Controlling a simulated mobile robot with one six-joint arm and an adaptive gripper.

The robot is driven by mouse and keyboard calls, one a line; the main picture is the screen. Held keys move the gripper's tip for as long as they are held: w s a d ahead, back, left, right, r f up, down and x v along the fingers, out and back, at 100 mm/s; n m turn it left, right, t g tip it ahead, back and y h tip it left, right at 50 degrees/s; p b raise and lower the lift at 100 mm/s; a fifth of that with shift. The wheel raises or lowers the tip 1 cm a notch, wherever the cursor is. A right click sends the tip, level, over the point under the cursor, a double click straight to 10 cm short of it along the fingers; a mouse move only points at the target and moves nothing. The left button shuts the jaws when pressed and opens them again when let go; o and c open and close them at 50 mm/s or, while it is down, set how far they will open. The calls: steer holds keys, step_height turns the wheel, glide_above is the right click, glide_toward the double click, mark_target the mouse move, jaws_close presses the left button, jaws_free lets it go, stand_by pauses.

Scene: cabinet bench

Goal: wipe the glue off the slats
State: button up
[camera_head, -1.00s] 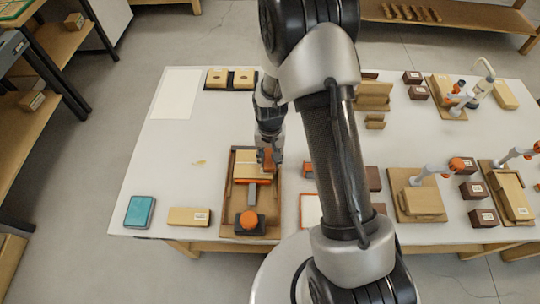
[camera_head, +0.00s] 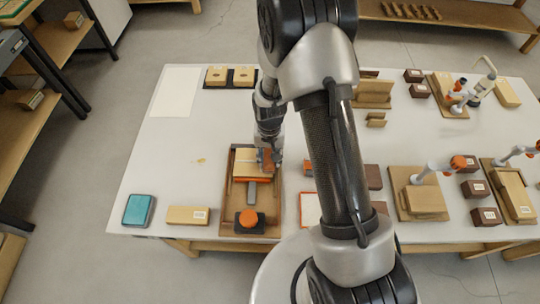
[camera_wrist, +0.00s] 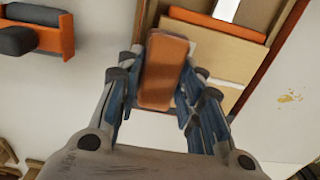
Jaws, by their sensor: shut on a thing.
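My gripper (camera_head: 268,160) is shut on an orange-brown block (camera_wrist: 164,72), which shows between the fingers in the wrist view. In the head view the block (camera_head: 266,157) is over the right side of the pale wooden slats (camera_head: 243,169). The slats lie in the far part of a brown wooden tray (camera_head: 229,200). A thin whitish line crosses the slats left of the gripper; I cannot tell if it is glue. The slats (camera_wrist: 212,48) also show in the wrist view. The block hides part of them, and contact cannot be told.
A clamp with an orange knob (camera_head: 249,217) sits in the near part of the tray. A labelled wooden block (camera_head: 188,215) and a teal box (camera_head: 139,210) stand to the left. A small yellowish smear (camera_head: 200,161) marks the table. Fixtures and brown boxes fill the right side.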

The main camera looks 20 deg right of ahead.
mark_target(244, 162)
steer(key=shift+w+a, duration=0.15)
steer(key=shift+a, duration=0.35)
steer(key=shift+w+a, duration=0.15)
steer(key=shift+a, duration=0.35)
steer(key=shift+a, duration=0.1)
steer(key=shift+w+a, duration=0.3)
steer(key=shift+a, duration=0.55)
steer(key=shift+a, duration=0.1)
steer(key=shift+w+a, duration=0.2)
steer(key=shift+a, duration=0.3)
steer(key=shift+w+a, duration=0.2)
steer(key=shift+a, duration=0.25)
steer(key=shift+a, duration=0.15)
steer(key=shift+w+a+f+b, duration=0.1)
steer(key=shift+w+a+b, duration=0.1)
steer(key=shift+a, duration=0.2)
steer(key=shift+w+a+b, duration=0.1)
steer(key=shift+a+b, duration=0.05)
steer(key=shift+a, duration=0.25)
steer(key=shift+a, duration=0.1)
